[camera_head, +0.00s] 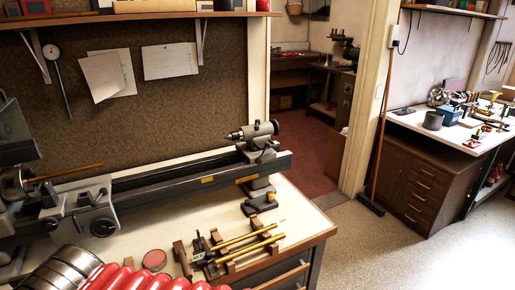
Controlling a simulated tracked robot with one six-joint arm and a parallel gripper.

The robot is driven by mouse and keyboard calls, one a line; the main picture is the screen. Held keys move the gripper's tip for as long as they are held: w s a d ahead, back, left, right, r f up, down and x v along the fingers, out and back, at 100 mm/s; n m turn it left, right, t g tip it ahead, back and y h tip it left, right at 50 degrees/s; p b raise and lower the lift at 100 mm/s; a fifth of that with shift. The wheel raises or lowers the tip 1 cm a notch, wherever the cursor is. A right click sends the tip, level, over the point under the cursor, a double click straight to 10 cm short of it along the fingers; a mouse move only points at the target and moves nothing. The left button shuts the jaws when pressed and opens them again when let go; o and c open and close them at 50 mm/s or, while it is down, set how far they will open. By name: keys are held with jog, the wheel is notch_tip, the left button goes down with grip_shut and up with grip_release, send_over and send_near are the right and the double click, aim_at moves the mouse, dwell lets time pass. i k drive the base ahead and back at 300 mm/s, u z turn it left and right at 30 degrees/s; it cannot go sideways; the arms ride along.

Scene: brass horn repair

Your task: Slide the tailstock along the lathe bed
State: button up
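The tailstock (258,138) is a grey metal block with a pointed nose facing left. It sits on top of the lathe bed (165,182), close to the bed's right end. The bed is a long dark rail running across the bench, with a grey foot (260,198) under its right end. The carriage (88,208), with a round handwheel, is on the left part of the bed. The bed between the carriage and the tailstock looks clear. My gripper is not in view, and nothing is seen touching the tailstock.
A thin brass rod (72,172) points right from the headstock (15,184) at the left edge. Brass rods (245,243) lie on a wooden rack in front of the bed, near a round red tin (154,260). A doorway and open floor (400,250) are at right.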

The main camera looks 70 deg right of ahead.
aim_at(252, 146)
jog(key=u, duration=0.1)
jog(key=k, duration=1.3)
jog(key=z, duration=1.05)
jog(key=i, duration=1)
jog(key=z, duration=0.05)
